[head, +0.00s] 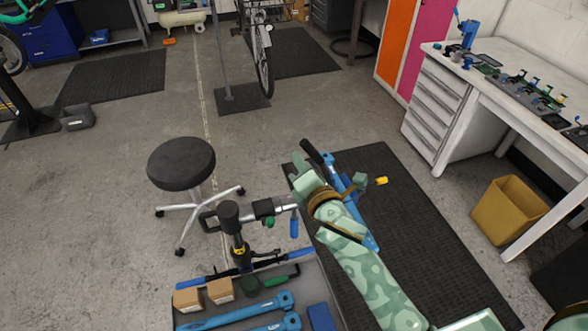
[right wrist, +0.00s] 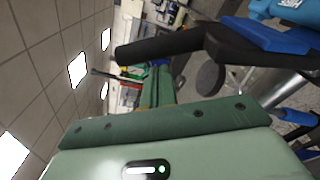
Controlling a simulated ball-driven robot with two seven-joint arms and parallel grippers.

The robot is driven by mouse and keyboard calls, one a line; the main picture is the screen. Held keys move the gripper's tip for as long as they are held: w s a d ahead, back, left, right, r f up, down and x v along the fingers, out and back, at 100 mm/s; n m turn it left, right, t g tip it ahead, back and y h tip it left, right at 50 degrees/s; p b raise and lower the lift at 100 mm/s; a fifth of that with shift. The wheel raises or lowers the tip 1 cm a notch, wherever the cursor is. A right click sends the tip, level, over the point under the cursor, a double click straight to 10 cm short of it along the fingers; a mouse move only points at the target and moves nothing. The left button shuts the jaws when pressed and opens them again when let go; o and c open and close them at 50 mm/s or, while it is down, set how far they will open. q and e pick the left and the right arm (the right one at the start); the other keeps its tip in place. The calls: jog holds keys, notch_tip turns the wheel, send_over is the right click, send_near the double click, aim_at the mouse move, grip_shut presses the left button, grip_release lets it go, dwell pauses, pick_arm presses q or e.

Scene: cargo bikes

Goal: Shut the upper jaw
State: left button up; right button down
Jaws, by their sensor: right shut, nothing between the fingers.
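A blue and black clamp (head: 350,196) stands over the dark mat, largely hidden behind my right arm. A black bar (head: 313,152), which looks like its upper jaw or a lever on it, sticks up and left. In the right wrist view this black bar (right wrist: 160,48) runs across above the fingers and joins a black and blue hinge part (right wrist: 250,38). My right gripper (head: 299,166) is shut and empty, close beside the bar; I cannot tell whether it touches. In the right wrist view its green fingers (right wrist: 157,88) are together. My left gripper is out of view.
A black stool (head: 181,163) and a stand with a black knob (head: 229,214) are to the left. A tray of blue tools and boxes (head: 240,310) is at the bottom. A white workbench (head: 470,88) and yellow bin (head: 507,208) are to the right.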

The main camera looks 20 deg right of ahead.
jog(key=shift+s+d+r, duration=0.15)
jog(key=shift+d+r, duration=0.1)
jog(key=shift+d, duration=0.2)
jog(key=shift+d+r, duration=0.15)
